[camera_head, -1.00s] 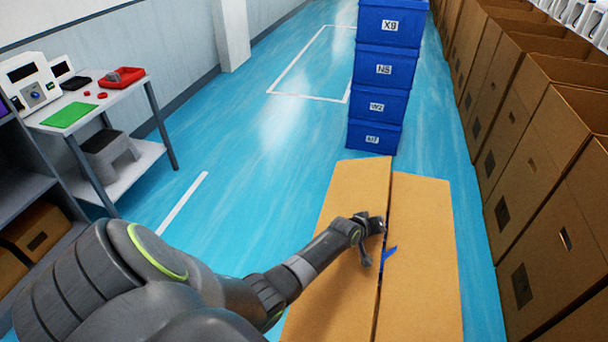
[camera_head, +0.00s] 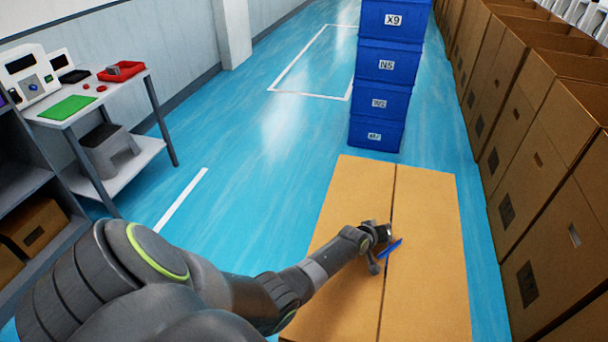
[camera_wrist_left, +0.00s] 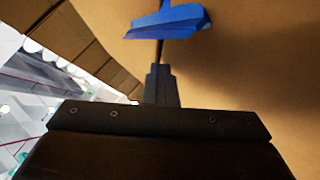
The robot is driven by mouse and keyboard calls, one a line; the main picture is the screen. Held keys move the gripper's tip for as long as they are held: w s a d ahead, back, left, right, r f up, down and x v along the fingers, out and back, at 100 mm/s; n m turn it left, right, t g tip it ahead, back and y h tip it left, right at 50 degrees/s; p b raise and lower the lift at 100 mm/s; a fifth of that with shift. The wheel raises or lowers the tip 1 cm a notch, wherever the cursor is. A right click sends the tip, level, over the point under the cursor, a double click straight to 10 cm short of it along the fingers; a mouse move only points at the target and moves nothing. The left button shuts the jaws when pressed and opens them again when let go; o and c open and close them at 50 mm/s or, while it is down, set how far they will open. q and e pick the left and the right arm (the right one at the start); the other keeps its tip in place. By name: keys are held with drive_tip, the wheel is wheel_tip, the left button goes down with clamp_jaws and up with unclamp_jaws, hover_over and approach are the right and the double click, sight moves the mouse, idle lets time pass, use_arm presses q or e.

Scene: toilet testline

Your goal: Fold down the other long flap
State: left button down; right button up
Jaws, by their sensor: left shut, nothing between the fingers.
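The cardboard box is in front of me in the head view. Its left long flap (camera_head: 345,215) and right long flap (camera_head: 430,240) both lie about flat, with a thin dark seam between them. My left gripper (camera_head: 380,240) is over the left flap, close to the seam. It is shut and holds nothing. A blue piece (camera_head: 391,250) shows at the seam beside the fingertips; it also shows in the left wrist view (camera_wrist_left: 170,22), beyond the shut fingers (camera_wrist_left: 160,85). I cannot tell whether the fingers touch the cardboard. My right gripper is not in view.
A stack of blue crates (camera_head: 380,100) stands just beyond the box. A row of open brown cartons (camera_head: 550,220) runs along the right. A table (camera_head: 130,90) with a red tray (camera_head: 122,71) is at left. The blue floor between is clear.

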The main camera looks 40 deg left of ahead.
use_arm(q)
drive_tip(key=shift+s+f, duration=0.15)
drive_tip(key=shift+f, duration=0.05)
drive_tip(key=shift+r+p, duration=0.6)
drive_tip(key=shift+p, duration=0.05)
drive_tip(key=r+p, duration=0.3)
drive_tip(key=r, duration=0.1)
drive_tip(key=shift+w, duration=0.2)
drive_tip(key=shift+s+d+r, duration=0.25)
drive_tip(key=shift+s+r, duration=0.1)
drive_tip(key=shift+s, duration=0.15)
drive_tip(key=shift+s+d+r, duration=0.2)
drive_tip(key=shift+s+r, duration=0.1)
drive_tip(key=shift+s, duration=0.15)
drive_tip(key=s+d+r+p, duration=0.1)
drive_tip(key=s+d+r, duration=0.1)
drive_tip(key=s+r, duration=0.2)
drive_tip(key=shift+s+r, duration=0.35)
drive_tip(key=shift+r, duration=0.1)
